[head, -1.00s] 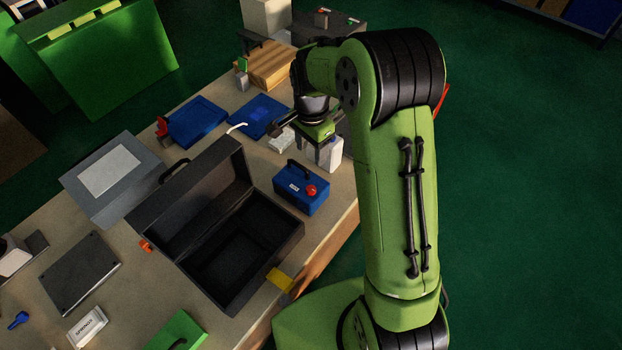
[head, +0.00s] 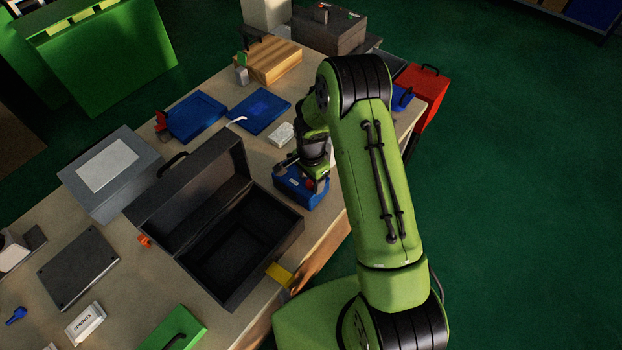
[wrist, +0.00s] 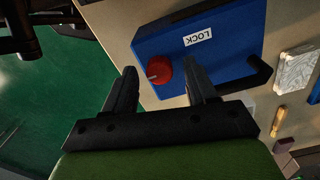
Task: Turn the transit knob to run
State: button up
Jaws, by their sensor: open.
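The transit knob (wrist: 159,70) is a red round knob with a pale pointer mark, on the face of a blue box (wrist: 232,30) in the wrist view. A white label reading LOCK (wrist: 198,37) sits beside the knob on the same face. My gripper (wrist: 165,78) is open, with its two fingers apart and the knob showing between their tips; I cannot tell whether either finger touches it. In the head view the blue box (head: 296,190) stands on the bench right of the open black case, and my gripper (head: 314,178) hangs over it, hiding much of its face.
The open black case (head: 288,235) stands close left of the blue box. A red box (head: 425,95) is at the right. The bench edge runs near the blue box.

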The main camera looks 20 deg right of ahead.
jog(key=shift+c, duration=0.5)
jog(key=c, duration=1)
jog(key=shift+o, duration=0.2)
jog(key=shift+n, duration=0.3)
jog(key=n+b, duration=0.2)
jog(key=n, duration=0.1)
jog(key=shift+n, duration=0.3)
jog(key=n+b, duration=0.2)
jog(key=n, duration=0.2)
jog(key=shift+n, duration=0.3)
jog(key=n+b, duration=0.1)
jog(key=n, duration=0.3)
jog(key=shift+w, duration=0.1)
jog(key=shift+n+b, duration=0.5)
jog(key=shift+n, duration=2)
